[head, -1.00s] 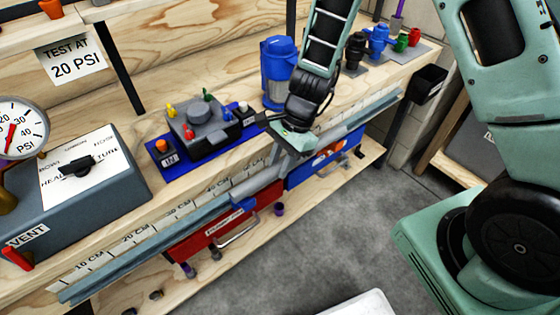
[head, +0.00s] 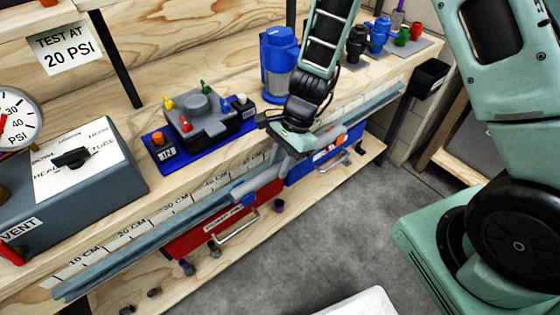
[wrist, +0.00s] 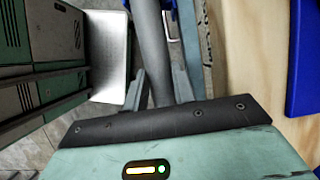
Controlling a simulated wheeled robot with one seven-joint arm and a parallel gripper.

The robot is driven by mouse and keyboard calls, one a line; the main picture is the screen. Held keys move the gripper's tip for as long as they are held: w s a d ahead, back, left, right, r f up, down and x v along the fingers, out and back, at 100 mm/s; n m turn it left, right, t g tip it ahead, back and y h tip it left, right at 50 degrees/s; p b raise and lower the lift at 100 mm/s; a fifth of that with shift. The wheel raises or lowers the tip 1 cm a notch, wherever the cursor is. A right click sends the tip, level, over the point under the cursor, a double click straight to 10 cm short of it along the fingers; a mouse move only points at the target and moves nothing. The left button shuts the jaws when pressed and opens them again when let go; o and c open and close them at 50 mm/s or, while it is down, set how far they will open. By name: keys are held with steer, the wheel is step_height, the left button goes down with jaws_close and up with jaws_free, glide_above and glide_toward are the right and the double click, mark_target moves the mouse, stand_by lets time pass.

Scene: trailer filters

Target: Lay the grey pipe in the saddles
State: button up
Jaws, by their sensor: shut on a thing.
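My gripper (head: 287,155) is shut on the grey pipe (head: 262,184), near the front edge of the bench. In the wrist view the pipe (wrist: 151,50) runs between the two fingers (wrist: 158,90). The pipe is in front of a long grey-blue rail (head: 130,250) along the bench edge. I cannot tell whether they touch. A small blue piece (head: 250,199) is by the pipe's left end; I cannot tell whether it is a saddle.
A red drawer (head: 215,224) and a blue drawer (head: 312,168) are below the bench edge. A blue-topped canister (head: 279,65), a dark manifold on a blue plate (head: 205,115) and a grey control box (head: 75,180) stand on the bench. The floor (head: 345,220) in front is open.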

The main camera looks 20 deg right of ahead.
steer(key=shift+r+p, duration=1.4)
steer(key=shift+p, duration=0.05)
steer(key=shift+f+b, duration=1.05)
steer(key=shift+f, duration=0.45)
stand_by(1.2)
steer(key=o, duration=1.1)
steer(key=p+v, duration=0.3)
steer(key=v, duration=1.4)
steer(key=shift+d+r, duration=0.15)
steer(key=shift+w, duration=0.1)
